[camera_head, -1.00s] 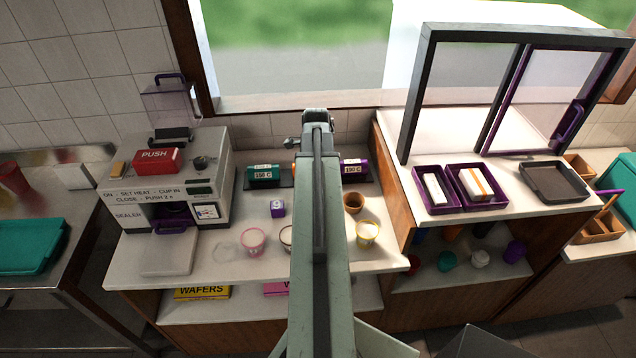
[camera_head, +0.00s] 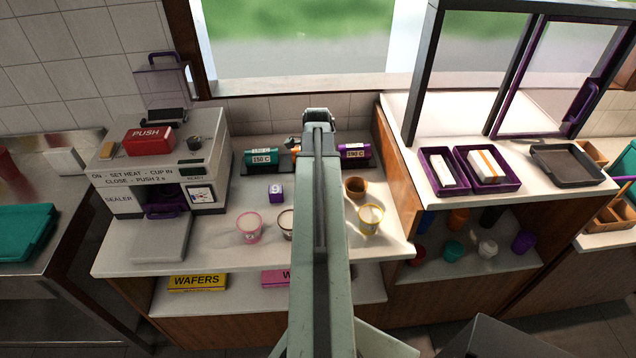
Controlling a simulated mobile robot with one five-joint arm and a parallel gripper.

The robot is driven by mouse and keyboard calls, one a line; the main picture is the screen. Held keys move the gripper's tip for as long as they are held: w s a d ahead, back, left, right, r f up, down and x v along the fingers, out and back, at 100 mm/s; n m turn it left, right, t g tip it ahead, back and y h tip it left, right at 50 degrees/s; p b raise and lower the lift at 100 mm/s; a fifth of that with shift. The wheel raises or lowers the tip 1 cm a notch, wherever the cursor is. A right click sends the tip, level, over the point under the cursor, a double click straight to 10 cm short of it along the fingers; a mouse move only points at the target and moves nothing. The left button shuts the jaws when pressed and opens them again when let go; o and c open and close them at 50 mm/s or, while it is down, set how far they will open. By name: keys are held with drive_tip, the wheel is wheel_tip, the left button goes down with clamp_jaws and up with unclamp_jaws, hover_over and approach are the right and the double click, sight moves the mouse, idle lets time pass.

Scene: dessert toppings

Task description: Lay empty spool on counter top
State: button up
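The counter top (camera_head: 215,262) is the pale surface in the middle, below the window. My arm (camera_head: 320,220) reaches out over it from the bottom of the picture. My gripper is hidden behind the arm, so I cannot see whether it holds anything. I cannot make out an empty spool. A teal labelled roll (camera_head: 262,160) and a purple labelled roll (camera_head: 353,151) lie at the back of the counter, with a bit of orange (camera_head: 296,151) between them beside my arm.
A sealer machine (camera_head: 160,180) stands on the left. Wafer boxes (camera_head: 198,282) lie below. Purple trays (camera_head: 437,185) sit right. Bare counter shows front left.

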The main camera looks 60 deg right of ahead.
drive_tip(key=o, duration=1.4)
drive_tip(key=shift+o, duration=0.5)
drive_tip(key=o, duration=0.6)
drive_tip(key=shift+o, duration=0.2)
drive_tip(key=shift+r, duration=0.2)
drive_tip(key=shift+s+r+p, duration=0.1)
drive_tip(key=shift+r+p, duration=1.05)
drive_tip(key=shift+p, duration=0.15)
